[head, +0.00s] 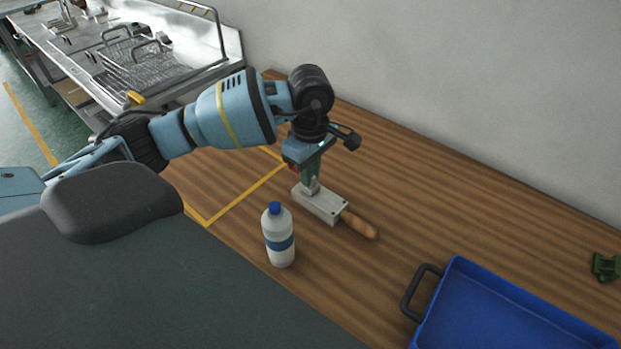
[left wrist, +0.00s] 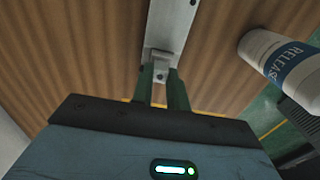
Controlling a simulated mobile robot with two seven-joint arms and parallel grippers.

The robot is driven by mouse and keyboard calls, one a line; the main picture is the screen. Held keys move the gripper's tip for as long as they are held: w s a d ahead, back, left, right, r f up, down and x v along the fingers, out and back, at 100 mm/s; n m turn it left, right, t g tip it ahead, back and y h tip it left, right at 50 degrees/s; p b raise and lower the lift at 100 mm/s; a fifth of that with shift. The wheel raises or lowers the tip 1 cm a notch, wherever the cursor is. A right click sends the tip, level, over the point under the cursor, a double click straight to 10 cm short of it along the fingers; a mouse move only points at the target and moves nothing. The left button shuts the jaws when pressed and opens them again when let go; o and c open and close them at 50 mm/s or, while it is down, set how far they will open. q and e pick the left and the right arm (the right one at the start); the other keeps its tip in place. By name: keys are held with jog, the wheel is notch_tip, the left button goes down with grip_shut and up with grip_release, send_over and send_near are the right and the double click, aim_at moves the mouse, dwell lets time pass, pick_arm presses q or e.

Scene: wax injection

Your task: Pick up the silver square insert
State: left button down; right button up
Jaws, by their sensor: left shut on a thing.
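The silver square insert (left wrist: 160,65) is a small metal piece between my left fingertips in the left wrist view. My left gripper (left wrist: 161,77) is shut on it, with one green finger at each side. In the head view the left gripper (head: 311,181) points down at the left part of a silver metal block (head: 324,205), which has a wooden handle (head: 359,225). The insert shows there only as a small grey piece (head: 312,188) under the fingers. I cannot tell whether it still touches the block. My right gripper is not in view.
A white bottle (head: 279,240) with a blue cap stands in front of the block. A blue tray (head: 452,284) with a dark handle is at the lower right. A green object (head: 606,266) lies at the right edge. The wooden table (head: 440,210) is clear behind the block.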

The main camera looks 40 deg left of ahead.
pick_arm(q)
notch_tip(320, 180, up, 8)
jog(key=shift+r, duration=0.1)
